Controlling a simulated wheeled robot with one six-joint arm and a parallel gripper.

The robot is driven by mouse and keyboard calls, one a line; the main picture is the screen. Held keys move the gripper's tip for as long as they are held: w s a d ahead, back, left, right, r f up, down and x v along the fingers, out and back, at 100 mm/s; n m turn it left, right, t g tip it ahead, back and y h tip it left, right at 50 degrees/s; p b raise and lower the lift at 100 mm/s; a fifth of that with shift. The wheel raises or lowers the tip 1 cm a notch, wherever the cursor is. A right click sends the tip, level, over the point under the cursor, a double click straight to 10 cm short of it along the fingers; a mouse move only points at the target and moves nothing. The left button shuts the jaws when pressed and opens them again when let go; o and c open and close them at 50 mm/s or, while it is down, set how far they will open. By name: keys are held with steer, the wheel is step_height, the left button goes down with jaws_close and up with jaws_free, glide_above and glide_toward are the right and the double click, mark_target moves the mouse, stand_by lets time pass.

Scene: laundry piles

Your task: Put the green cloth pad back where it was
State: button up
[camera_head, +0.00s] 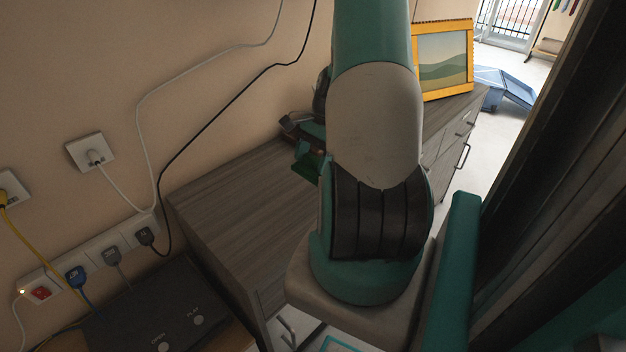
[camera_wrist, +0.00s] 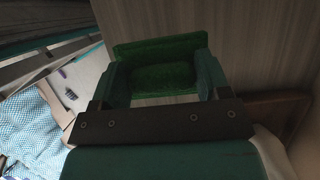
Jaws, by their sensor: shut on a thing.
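The green cloth pad (camera_wrist: 160,76) sits between the two fingers of my gripper (camera_wrist: 162,66) in the wrist view. The fingers are shut on its left and right sides. In the head view, a small dark green part of the pad (camera_head: 306,168) shows beside my arm, at the wooden dresser (camera_head: 240,195). My gripper (camera_head: 304,148) is mostly hidden there behind my arm. In the wrist view, wood grain fills the area beyond the pad. I cannot tell whether the pad touches the dresser top.
A yellow-framed picture (camera_head: 443,60) stands at the dresser's far end. The near left of the dresser top is bare. Cables hang on the wall above a power strip (camera_head: 90,265). A blue-and-white checked cloth (camera_wrist: 35,125) lies at the wrist view's left.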

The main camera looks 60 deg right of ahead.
step_height(320, 180, down, 6)
steer(key=shift+f, duration=0.25)
steer(key=shift+f, duration=0.1)
steer(key=o, duration=0.8)
